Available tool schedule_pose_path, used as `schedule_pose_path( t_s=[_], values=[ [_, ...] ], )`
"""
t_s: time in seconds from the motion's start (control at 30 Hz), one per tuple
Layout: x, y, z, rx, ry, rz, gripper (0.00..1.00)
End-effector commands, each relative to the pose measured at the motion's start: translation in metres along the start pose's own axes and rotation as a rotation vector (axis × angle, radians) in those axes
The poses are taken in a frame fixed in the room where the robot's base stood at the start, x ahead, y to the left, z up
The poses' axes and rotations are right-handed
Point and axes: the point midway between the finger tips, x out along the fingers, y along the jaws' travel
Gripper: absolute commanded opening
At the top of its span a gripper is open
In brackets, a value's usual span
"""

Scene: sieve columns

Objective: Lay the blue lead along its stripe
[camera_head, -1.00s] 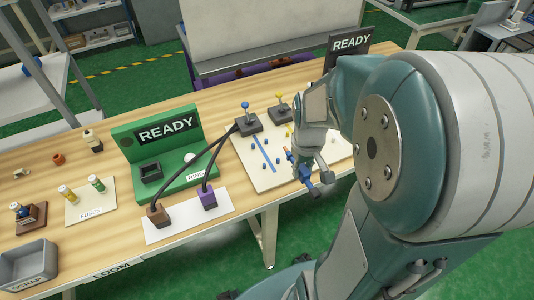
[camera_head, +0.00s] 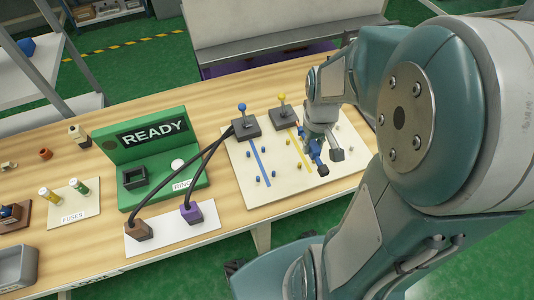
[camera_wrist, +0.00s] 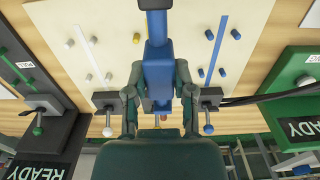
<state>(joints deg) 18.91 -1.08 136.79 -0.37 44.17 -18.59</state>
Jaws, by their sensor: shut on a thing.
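My gripper (camera_head: 322,152) is shut on a blue connector-like piece (camera_wrist: 157,65), seen as the blue lead's end. It is over the pale board (camera_head: 240,193), right of the yellow stripe (camera_head: 299,150). The blue stripe (camera_head: 260,163) lies bare on the board, left of my gripper, with small blue pegs beside it. It also shows in the wrist view (camera_wrist: 216,45), right of the held piece. A dark block with a blue-balled post (camera_head: 242,112) stands at the stripe's far end.
A yellow-balled post (camera_head: 282,100) stands at the yellow stripe's far end. A white stripe (camera_wrist: 90,55) lies across the board. Left of the board stand a green READY fixture (camera_head: 150,160) and two black cables (camera_head: 190,160) running to brown and purple blocks.

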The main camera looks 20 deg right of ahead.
Motion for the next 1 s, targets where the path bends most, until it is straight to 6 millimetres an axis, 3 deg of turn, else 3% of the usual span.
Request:
schedule_pose_path(
  t_s=[0.37, 0.6, 0.87, 1.0],
  values=[
    [0.036, -0.060, -0.047, -0.009, -0.004, -0.006, 0.00],
    [0.076, -0.087, -0.067, -0.005, -0.005, -0.006, 0.00],
    [0.098, -0.103, -0.078, -0.003, -0.003, -0.004, 0.00],
    [0.119, -0.102, -0.078, 0.000, -0.004, -0.005, 0.00]
  ],
)
